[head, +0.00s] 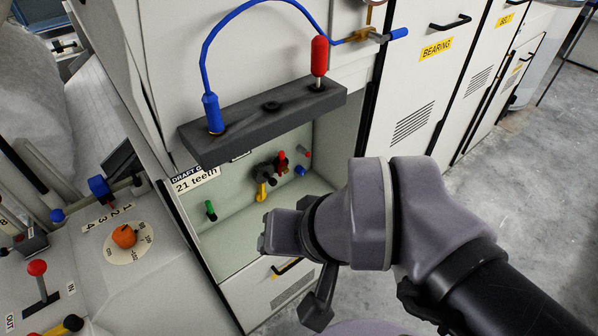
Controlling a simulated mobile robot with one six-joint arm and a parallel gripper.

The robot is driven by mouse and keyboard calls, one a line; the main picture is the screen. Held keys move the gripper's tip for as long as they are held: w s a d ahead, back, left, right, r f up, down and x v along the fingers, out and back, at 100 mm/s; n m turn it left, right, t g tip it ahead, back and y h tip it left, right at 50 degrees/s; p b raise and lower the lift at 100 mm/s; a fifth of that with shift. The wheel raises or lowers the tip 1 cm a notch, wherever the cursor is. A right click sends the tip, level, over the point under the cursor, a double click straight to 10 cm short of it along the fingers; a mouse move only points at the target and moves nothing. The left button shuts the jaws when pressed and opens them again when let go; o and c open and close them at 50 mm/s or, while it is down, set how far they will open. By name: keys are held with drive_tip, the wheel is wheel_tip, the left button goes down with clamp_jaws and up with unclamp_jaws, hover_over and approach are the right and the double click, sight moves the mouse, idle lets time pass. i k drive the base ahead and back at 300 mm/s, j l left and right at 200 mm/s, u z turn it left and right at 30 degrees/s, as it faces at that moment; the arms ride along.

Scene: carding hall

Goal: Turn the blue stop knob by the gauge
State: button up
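A brass fitting (360,36) with a blue knob (399,33) at its right end sits high on the white machine front. A round gauge (376,2) just above it is cut off by the top edge, so its dial is hidden. A blue hose (245,12) arches from the fitting down to a blue hand piece (213,112) on a dark ledge. My gripper (318,308) hangs low in front of the cabinet, well below and left of the blue knob.
The dark ledge (262,120) with a red-handled tool (319,62) juts out between my arm and the fitting. Below it is an open recess (235,235) with small coloured knobs. A control desk (75,260) stands left; floor (540,200) is clear at right.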

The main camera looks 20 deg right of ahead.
sight(299, 169)
drive_tip(key=k, duration=0.25)
drive_tip(key=i+j+z, duration=0.1)
drive_tip(key=i+z, duration=0.25)
drive_tip(key=i+j+z, duration=0.2)
drive_tip(key=z, duration=0.15)
